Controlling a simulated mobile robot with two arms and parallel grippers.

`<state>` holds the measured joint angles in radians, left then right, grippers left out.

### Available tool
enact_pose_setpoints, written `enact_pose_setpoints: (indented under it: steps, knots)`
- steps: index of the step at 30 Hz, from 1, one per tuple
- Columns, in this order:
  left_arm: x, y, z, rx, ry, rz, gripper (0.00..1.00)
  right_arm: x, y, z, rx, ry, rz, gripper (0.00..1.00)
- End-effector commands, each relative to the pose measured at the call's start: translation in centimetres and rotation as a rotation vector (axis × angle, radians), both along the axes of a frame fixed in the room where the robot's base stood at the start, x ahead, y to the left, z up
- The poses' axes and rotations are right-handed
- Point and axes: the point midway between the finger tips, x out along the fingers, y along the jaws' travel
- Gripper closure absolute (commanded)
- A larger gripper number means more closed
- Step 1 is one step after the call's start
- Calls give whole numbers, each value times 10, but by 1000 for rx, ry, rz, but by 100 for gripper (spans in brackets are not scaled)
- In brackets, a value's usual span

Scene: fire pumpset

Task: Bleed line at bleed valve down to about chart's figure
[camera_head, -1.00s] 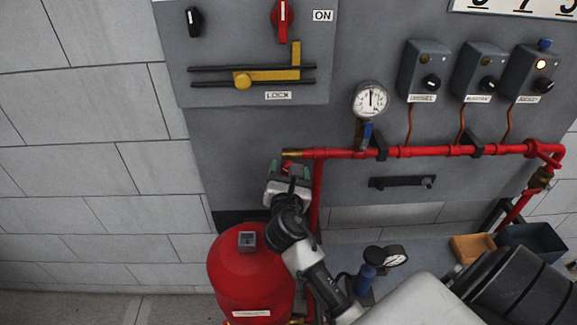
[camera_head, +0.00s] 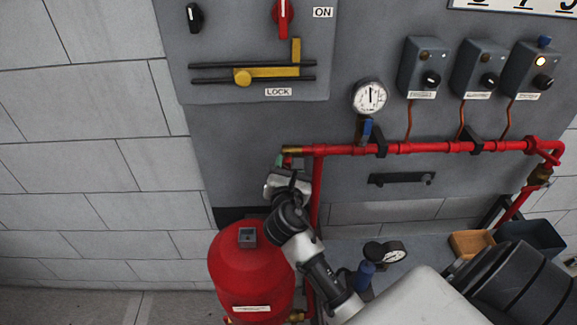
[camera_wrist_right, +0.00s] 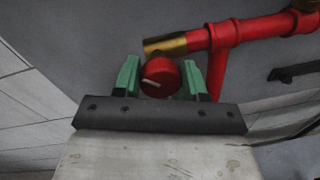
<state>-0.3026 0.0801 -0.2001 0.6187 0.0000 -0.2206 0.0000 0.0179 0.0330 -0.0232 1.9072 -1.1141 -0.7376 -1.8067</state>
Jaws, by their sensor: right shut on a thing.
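The bleed valve shows in the right wrist view as a round red knob (camera_wrist_right: 161,78) with a white mark, at the brass end (camera_wrist_right: 165,45) of the red pipe. My right gripper (camera_wrist_right: 160,80) has its green fingers on either side of the knob and is shut on it. In the head view my right gripper (camera_head: 286,164) is at the left brass end of the red pipe (camera_head: 430,149), and it hides most of the knob. A white round gauge (camera_head: 370,96) stands above the pipe, its needle pointing about straight up. My left gripper is not in view.
A red tank (camera_head: 250,275) stands below my right gripper. Three grey switch boxes (camera_head: 475,70) hang at the right, the rightmost with a lit lamp. A yellow lock bar (camera_head: 270,73) is on the panel. A second gauge (camera_head: 394,251) sits low behind my arm. A chart at the top right is cut off.

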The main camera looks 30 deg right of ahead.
Motion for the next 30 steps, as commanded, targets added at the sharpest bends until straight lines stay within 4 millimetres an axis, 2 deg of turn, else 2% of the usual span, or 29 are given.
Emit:
enact_pose_setpoints:
  steps: [30]
  knots:
    - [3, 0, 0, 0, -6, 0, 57, -1, -1, -1, 613, -373, -1, 82]
